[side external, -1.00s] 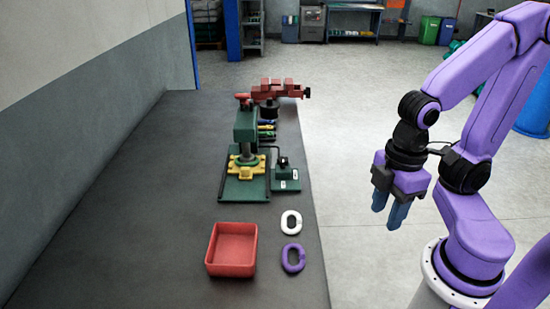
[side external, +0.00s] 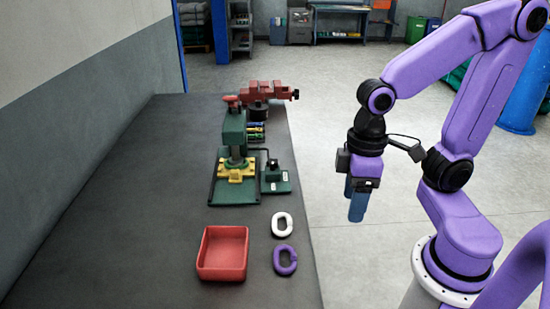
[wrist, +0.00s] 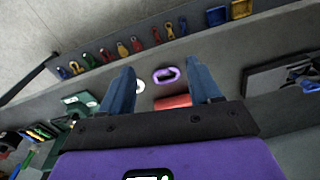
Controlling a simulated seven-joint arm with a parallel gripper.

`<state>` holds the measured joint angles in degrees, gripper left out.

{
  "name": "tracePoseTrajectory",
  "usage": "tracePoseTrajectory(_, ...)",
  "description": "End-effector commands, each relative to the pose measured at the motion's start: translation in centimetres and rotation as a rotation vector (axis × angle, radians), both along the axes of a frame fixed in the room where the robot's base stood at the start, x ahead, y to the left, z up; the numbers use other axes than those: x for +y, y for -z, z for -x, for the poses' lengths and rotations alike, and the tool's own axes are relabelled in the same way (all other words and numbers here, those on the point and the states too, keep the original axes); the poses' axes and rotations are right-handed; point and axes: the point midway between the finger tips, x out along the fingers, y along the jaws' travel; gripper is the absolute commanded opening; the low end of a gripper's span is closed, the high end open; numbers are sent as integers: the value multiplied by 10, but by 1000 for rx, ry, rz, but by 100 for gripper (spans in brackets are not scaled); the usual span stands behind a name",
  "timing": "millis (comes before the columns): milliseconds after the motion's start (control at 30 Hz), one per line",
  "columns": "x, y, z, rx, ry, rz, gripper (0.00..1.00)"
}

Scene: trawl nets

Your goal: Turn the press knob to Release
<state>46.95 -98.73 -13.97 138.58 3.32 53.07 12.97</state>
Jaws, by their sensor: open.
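The press (side external: 233,145) is green with a yellow base piece and stands on the dark bench in the side view. Beside it, on its right, is a small green plate with a black knob (side external: 273,164). White labels on the plate are too small to read, so the knob's setting cannot be told. My gripper (side external: 357,206) has blue fingers, points down and hangs to the right of the bench edge, well apart from the knob. In the wrist view my gripper (wrist: 158,66) is open and empty. A green piece (wrist: 76,103) shows left of the fingers there.
A red tray (side external: 203,262), a white link (side external: 290,224) and a purple link (side external: 276,260) lie on the near bench (side external: 120,220). A red vise (side external: 262,91) stands behind the press. In the wrist view, several coloured tools (wrist: 121,49) line a rail.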

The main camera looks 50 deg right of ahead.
Motion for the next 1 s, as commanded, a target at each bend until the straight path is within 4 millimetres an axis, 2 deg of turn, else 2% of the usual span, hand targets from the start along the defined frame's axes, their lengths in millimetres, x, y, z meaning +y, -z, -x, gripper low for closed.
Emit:
tracePoseTrajectory(33,2,-2,-13,10,114,-8,63)
tracePoseTrajectory(267,2,-11,-68,63,617,-50,63)
tracePoseTrajectory(533,-13,-21,-133,132,1198,-109,63)
tracePoseTrajectory(767,-42,-29,-186,201,1691,-171,63)
tracePoseTrajectory(1000,-87,-36,-232,289,2195,-250,63)
